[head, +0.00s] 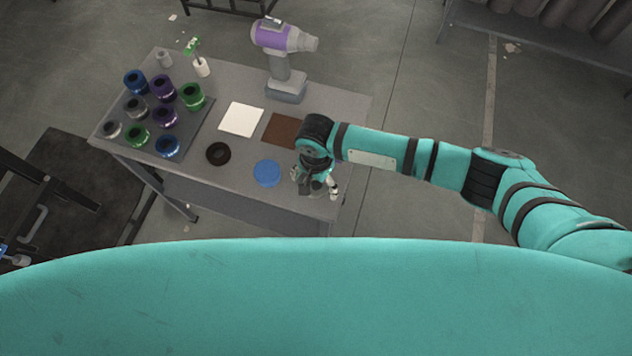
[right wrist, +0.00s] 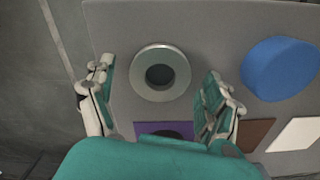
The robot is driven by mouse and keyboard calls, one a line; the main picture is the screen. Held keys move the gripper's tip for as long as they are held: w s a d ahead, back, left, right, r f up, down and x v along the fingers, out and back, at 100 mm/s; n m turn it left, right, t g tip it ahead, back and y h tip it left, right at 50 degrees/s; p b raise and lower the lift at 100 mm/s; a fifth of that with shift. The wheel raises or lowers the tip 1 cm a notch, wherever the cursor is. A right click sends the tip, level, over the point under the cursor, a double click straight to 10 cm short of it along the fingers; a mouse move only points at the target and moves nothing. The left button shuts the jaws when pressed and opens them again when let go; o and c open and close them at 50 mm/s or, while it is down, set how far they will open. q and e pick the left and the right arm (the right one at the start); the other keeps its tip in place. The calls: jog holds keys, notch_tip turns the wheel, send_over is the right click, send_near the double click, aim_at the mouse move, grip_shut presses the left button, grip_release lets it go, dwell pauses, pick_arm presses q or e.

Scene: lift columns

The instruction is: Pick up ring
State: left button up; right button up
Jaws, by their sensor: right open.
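A grey ring (right wrist: 160,72) with a dark centre lies flat on the grey table in the right wrist view. My right gripper (right wrist: 159,70) is open above it, one finger on each side of the ring, with gaps between; contact is not visible. A separate black ring (head: 218,153) lies flat on the table further left. My left gripper is not in view.
A blue disc (head: 267,172) lies just left of my right gripper. White (head: 241,120) and brown (head: 279,130) squares lie behind it; a purple square (right wrist: 163,129) shows beside the grey ring.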

jog(key=c, duration=1.3)
jog(key=shift+r, duration=0.1)
jog(key=shift+r, duration=0.55)
notch_tip(320, 180, up, 2)
jog(key=shift+r+b, duration=0.15)
jog(key=shift+b, duration=0.5)
jog(key=s+d, duration=0.3)
jog(key=s, duration=0.1)
jog(key=s+d+r, duration=0.1)
jog(key=s+d, duration=0.3)
jog(key=s+d+r, duration=0.1)
jog(key=s+d, duration=0.2)
jog(key=s, duration=0.1)
jog(key=shift+d+r, duration=0.2)
jog(key=shift+d, duration=0.15)
